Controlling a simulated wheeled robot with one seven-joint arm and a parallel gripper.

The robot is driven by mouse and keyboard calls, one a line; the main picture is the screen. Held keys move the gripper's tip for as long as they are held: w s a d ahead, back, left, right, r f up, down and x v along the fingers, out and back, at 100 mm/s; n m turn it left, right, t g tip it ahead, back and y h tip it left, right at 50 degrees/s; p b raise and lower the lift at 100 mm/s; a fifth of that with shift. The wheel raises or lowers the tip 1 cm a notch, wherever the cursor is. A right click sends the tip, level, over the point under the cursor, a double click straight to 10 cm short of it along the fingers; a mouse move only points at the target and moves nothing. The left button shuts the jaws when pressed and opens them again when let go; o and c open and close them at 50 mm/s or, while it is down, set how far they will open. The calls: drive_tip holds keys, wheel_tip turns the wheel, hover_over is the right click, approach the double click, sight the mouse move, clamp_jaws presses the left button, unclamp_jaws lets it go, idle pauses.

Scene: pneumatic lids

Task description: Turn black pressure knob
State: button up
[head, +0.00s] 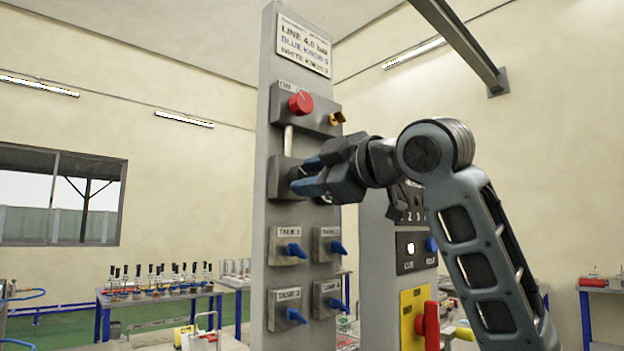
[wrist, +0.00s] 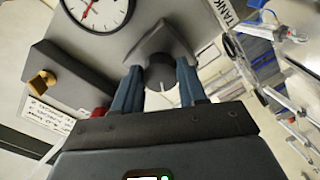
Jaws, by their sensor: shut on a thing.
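The black pressure knob (wrist: 160,72) shows in the wrist view, with a pale mark on its face, in front of a grey mount on the panel. My gripper (wrist: 158,82) has its two blue fingers on either side of the knob, shut on it. In the head view my gripper (head: 306,181) reaches from the right to the middle block of the tall grey panel (head: 261,115). There the fingers hide the knob. A round gauge (wrist: 97,10) with a red needle is at the top left of the wrist view.
A red knob (head: 301,103) and a small yellow handle (head: 337,118) sit above my gripper. Several blue valve handles (head: 296,250) stick out below it. A second panel with a red lever (head: 431,325) stands at the right, behind my arm. Workbenches (head: 145,297) stand further back.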

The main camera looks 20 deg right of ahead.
drive_tip(key=shift+n, duration=0.3)
idle(0.4)
drive_tip(key=o, duration=1.1)
drive_tip(key=shift+c, duration=0.2)
drive_tip(key=b+v, duration=0.1)
drive_tip(key=v, duration=0.6)
drive_tip(key=shift+s+b, duration=0.4)
drive_tip(key=shift+d, duration=0.1)
